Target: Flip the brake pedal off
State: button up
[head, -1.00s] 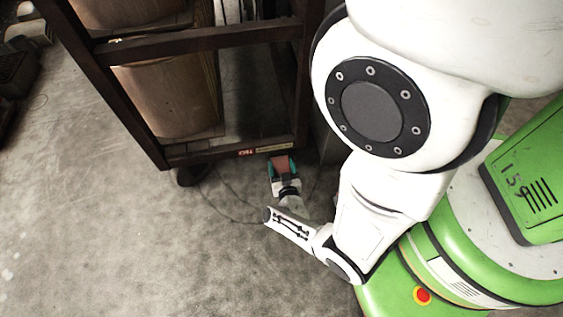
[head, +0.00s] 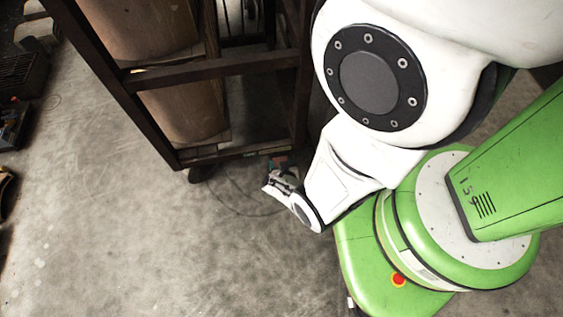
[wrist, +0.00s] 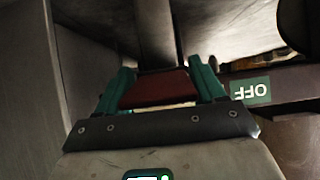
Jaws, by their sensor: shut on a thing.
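The brake pedal (wrist: 158,90) is a dark red flat piece at the lower edge of the cart. In the wrist view it sits between the two teal fingers of my gripper (wrist: 160,76), which is shut on it. A green OFF label (wrist: 251,91), upside down in this view, is on the dark bar just right of the pedal. In the head view my gripper (head: 279,163) is at the cart's bottom rail near its right corner, mostly hidden by my own wrist. The pedal's tilt cannot be told.
The dark-framed cart (head: 216,65) holds brown cylinders (head: 182,113) and stands on casters; one caster (head: 200,173) shows at the near left corner. Dark bins (head: 18,80) lie at the far left.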

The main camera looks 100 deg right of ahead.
dwell(0.4)
jog(key=o, duration=1.4)
jog(key=shift+p+v, duration=4.05)
jog(key=shift+v, duration=1.35)
jog(key=shift+r, duration=0.1)
